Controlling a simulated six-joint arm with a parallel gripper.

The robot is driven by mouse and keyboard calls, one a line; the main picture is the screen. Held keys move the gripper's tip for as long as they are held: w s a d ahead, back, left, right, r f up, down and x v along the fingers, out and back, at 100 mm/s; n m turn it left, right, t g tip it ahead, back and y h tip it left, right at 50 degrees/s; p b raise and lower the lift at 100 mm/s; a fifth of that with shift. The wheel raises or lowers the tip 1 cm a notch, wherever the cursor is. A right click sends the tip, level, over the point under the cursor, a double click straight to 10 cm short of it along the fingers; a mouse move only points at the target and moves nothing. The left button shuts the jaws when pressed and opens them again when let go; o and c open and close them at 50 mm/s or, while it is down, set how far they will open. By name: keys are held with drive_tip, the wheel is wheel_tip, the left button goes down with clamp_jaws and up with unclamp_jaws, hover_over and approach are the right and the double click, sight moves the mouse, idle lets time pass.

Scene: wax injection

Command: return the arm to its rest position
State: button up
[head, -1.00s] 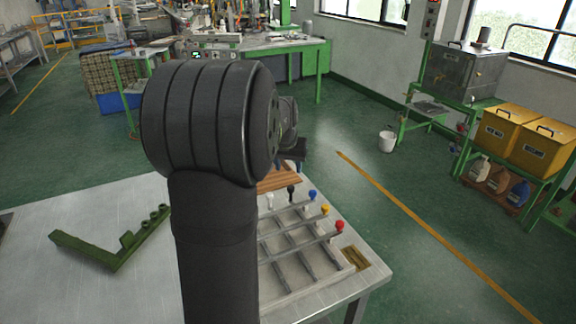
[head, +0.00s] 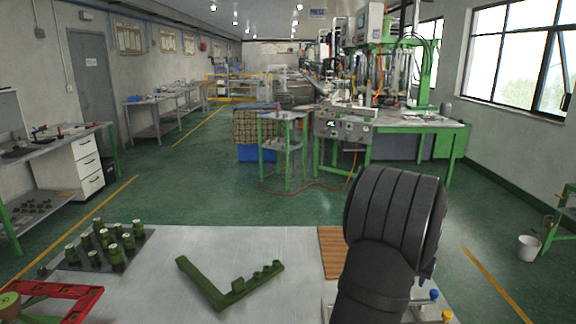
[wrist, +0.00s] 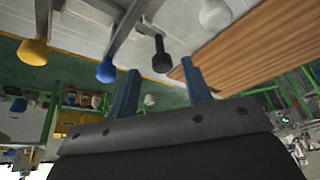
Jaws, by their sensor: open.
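My arm (head: 395,225) stands upright at the right front in the head view and hides most of what lies behind it, my gripper included. Beyond the fingers are a black knob (wrist: 161,55), a blue knob (wrist: 106,69), a yellow knob (wrist: 34,51) and a white knob (wrist: 215,14) on grey bars. The fingers look clear of them, though the gap is hard to judge.
A green angled part (head: 232,290) lies on the metal table (head: 160,285). A tray (head: 65,258) of green cylinders and a red frame (head: 60,300) are at left. A wooden board (head: 331,252) lies beside my arm. The floor behind the table is open.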

drive_tip(key=shift+w+d+f, duration=0.15)
drive_tip(key=shift+w+f, duration=0.4)
drive_tip(key=shift+s, duration=0.1)
